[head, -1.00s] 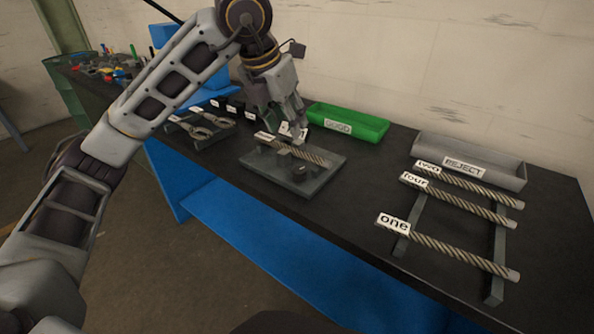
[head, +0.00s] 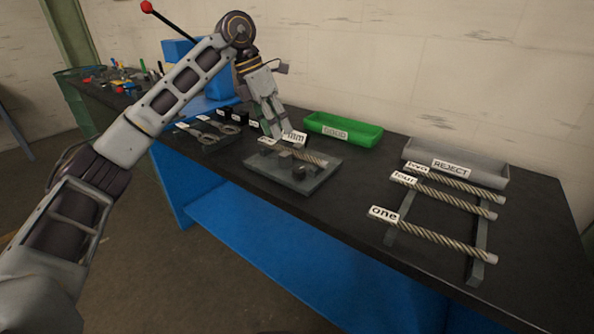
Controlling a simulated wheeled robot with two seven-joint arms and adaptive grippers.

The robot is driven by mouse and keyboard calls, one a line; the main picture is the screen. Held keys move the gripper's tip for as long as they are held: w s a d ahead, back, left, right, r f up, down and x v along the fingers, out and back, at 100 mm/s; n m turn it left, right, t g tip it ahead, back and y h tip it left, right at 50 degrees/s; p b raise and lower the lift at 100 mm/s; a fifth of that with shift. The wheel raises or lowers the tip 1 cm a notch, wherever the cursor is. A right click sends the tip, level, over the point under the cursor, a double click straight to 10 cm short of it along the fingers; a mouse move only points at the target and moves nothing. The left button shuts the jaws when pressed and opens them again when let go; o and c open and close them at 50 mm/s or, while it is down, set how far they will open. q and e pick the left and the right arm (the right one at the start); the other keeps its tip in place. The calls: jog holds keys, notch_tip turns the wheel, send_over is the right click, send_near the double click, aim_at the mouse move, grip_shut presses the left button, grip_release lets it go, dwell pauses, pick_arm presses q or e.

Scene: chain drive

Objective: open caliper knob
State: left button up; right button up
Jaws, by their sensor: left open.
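A grey fixture plate (head: 262,180) lies on the dark bench, with a rope sample (head: 313,159) across its back part. A small dark knob (head: 299,173) stands on the plate's front right part, and a small block (head: 285,162) sits left of it. A white label ending in "mm" (head: 295,138) stands behind the rope. My left gripper (head: 278,134) is open, pointing down at the back left of the plate, close to that label. Its fingertips partly overlap the label and rope end, so I cannot tell whether they touch. My right gripper is out of view.
A green GOOD tray (head: 344,130) and a grey REJECT tray (head: 456,164) stand at the back. Ropes labelled one (head: 430,235), four and two lie on a rack at right. Metal tools (head: 208,130) lie left of the plate. The bench between plate and rack is clear.

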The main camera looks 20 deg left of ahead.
aim_at(297, 169)
pick_arm(q)
jog(key=m, duration=0.7)
jog(key=shift+d+r+m+h, duration=0.1)
jog(key=shift+d+m+h, duration=0.05)
jog(key=shift+m+h, duration=0.2)
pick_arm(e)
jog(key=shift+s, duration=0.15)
pick_arm(q)
jog(key=b+x, duration=0.1)
jog(key=x, duration=0.5)
jog(key=b+x, duration=0.1)
jog(key=x, duration=0.5)
jog(key=shift+s, duration=0.2)
jog(key=shift+b+x, duration=0.4)
jog(key=shift+x, duration=0.55)
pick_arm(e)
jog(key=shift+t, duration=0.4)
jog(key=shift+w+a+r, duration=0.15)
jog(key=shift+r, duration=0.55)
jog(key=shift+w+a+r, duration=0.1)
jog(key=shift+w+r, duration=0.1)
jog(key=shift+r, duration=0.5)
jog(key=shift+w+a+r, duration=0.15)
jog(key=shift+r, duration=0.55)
